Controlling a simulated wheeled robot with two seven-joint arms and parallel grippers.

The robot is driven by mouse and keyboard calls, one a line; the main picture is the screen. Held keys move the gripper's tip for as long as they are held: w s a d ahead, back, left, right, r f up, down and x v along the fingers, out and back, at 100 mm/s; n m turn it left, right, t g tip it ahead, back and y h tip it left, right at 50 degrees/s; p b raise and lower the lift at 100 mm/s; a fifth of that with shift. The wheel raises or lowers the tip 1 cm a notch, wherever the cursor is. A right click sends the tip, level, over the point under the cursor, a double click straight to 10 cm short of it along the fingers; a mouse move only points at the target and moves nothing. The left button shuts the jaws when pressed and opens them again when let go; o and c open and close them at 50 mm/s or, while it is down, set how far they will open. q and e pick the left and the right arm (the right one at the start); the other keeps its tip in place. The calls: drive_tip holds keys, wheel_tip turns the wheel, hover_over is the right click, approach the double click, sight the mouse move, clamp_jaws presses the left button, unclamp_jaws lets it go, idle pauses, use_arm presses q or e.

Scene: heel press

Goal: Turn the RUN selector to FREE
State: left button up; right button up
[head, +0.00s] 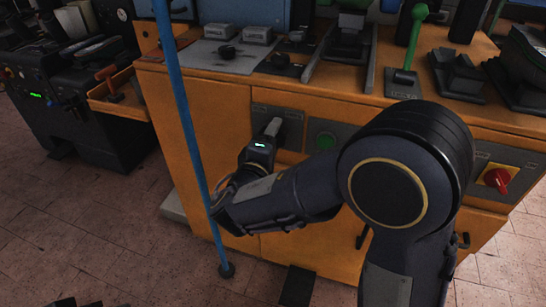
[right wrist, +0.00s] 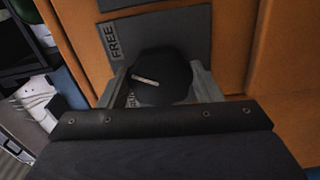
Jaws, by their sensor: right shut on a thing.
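The RUN selector is a black round knob (right wrist: 160,78) with a pale pointer line, on a grey plate (right wrist: 180,35) on the orange cabinet front. The plate carries the word FREE (right wrist: 114,41) at its upper left in the right wrist view. The pointer line is slanted; a second label beside the knob is mostly hidden. My right gripper (right wrist: 165,88) is shut on the knob, one finger on each side. In the head view my right gripper (head: 272,128) reaches the plate (head: 288,118) and covers the knob.
A green button (head: 326,141) sits right of the selector, partly near my right arm. A red rotary switch (head: 497,179) on a yellow plate is farther right. A blue upright pole (head: 185,120) stands in front of the cabinet at left. Open tiled floor (head: 80,220) lies at left.

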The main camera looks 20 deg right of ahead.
drive_tip(key=shift+f+m+b, duration=0.15)
drive_tip(key=shift+m+b, duration=1.35)
drive_tip(key=shift+b, duration=0.45)
drive_tip(key=shift+f+m+b, duration=0.1)
drive_tip(key=shift+m+b, duration=1.4)
drive_tip(key=shift+b, duration=0.4)
drive_tip(key=o, duration=1)
drive_tip(key=shift+r, duration=0.1)
drive_tip(key=shift+c, duration=0.2)
drive_tip(key=shift+a, duration=0.1)
drive_tip(key=p+v, duration=0.1)
drive_tip(key=v, duration=0.6)
drive_tip(key=shift+s+a+p, duration=0.15)
drive_tip(key=shift+s+p, duration=0.2)
drive_tip(key=shift+p, duration=0.05)
